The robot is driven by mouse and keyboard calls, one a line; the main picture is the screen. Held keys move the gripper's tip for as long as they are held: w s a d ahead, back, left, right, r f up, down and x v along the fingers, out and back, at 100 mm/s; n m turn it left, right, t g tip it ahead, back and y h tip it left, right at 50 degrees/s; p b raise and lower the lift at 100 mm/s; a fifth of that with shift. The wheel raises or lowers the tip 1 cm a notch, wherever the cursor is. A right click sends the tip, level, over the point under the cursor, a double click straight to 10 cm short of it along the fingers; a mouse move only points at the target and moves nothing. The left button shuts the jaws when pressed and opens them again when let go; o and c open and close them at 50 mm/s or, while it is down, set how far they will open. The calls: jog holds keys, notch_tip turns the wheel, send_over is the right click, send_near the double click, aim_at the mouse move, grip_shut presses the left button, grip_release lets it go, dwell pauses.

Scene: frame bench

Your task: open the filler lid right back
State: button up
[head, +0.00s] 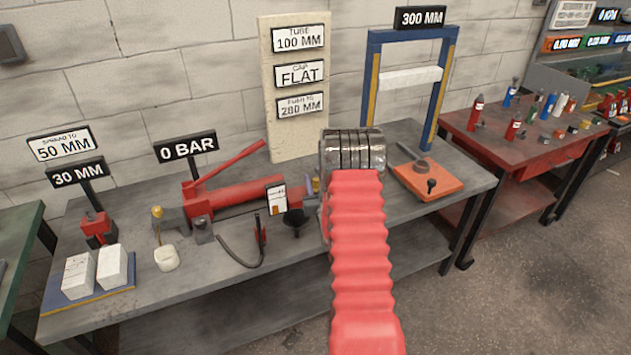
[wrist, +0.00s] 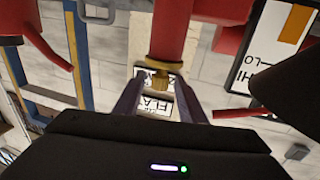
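The red pump (head: 235,195) lies on the bench under the 0 BAR sign, a level card (head: 276,199) on its front. The HI/LO card (wrist: 272,42) is at upper right in the wrist view. I cannot clearly make out the filler lid. My gripper (wrist: 160,92) is open, its two fingers apart, and no object is held. A brass fitting (wrist: 165,75) on a red cylinder (wrist: 172,25) shows between the fingers, with gaps on both sides; I cannot tell its depth. In the head view my arm mostly hides the gripper, near the pump's right end.
White blocks (head: 95,271) stand at left. A press frame (head: 378,85) and an orange plate (head: 425,182) stand at right.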

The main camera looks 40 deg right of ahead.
jog(key=shift+w+d, duration=0.1)
jog(key=shift+w, duration=0.05)
grip_shut()
dwell(0.4)
